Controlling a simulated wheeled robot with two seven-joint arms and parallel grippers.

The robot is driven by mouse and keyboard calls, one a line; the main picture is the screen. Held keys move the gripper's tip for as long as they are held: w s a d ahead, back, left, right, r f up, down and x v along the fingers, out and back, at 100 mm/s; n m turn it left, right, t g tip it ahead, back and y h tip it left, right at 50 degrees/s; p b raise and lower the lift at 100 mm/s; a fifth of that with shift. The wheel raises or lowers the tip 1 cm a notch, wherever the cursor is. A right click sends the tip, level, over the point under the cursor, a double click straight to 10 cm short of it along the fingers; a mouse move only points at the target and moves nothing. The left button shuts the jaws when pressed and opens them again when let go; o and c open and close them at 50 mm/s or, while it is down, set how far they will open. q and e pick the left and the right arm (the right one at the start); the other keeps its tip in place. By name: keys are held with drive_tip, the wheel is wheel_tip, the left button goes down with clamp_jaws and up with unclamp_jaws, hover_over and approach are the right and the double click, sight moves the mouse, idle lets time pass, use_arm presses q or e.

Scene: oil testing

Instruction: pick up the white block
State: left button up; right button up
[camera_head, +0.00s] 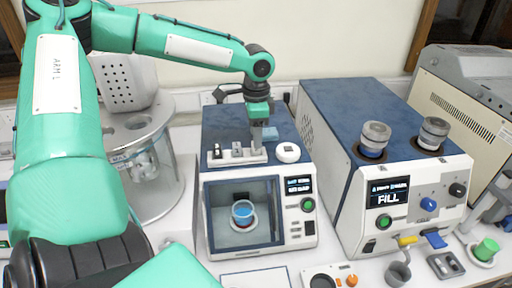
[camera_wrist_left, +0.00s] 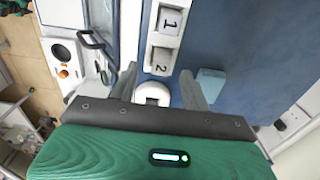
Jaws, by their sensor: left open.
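A white rack (camera_head: 240,158) stands on top of the blue-topped tester (camera_head: 225,120), holding small pale blocks. In the left wrist view, a pale block marked 1 (camera_wrist_left: 170,20) and one marked 2 (camera_wrist_left: 162,60) show in it. I cannot tell which is meant by the white block. My right gripper is not in view.
A blue-filled beaker (camera_head: 242,214) stands inside the tester. The FILL machine (camera_head: 400,195) stands close by at right, a glass-sided apparatus (camera_head: 150,165) at left.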

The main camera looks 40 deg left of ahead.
use_arm(q)
drive_tip(key=shift+w+a+f+p, duration=0.1)
drive_tip(key=shift+f+p, duration=0.25)
drive_tip(key=shift+f, duration=1.35)
clamp_jaws()
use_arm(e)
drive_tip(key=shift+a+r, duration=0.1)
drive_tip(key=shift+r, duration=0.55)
use_arm(q)
drive_tip(key=shift+r, duration=0.2)
drive_tip(key=shift+r, duration=0.25)
wheel_tip(320, 180, up, 19)
drive_tip(key=b, duration=0.3)
drive_tip(key=shift+r, duration=0.15)
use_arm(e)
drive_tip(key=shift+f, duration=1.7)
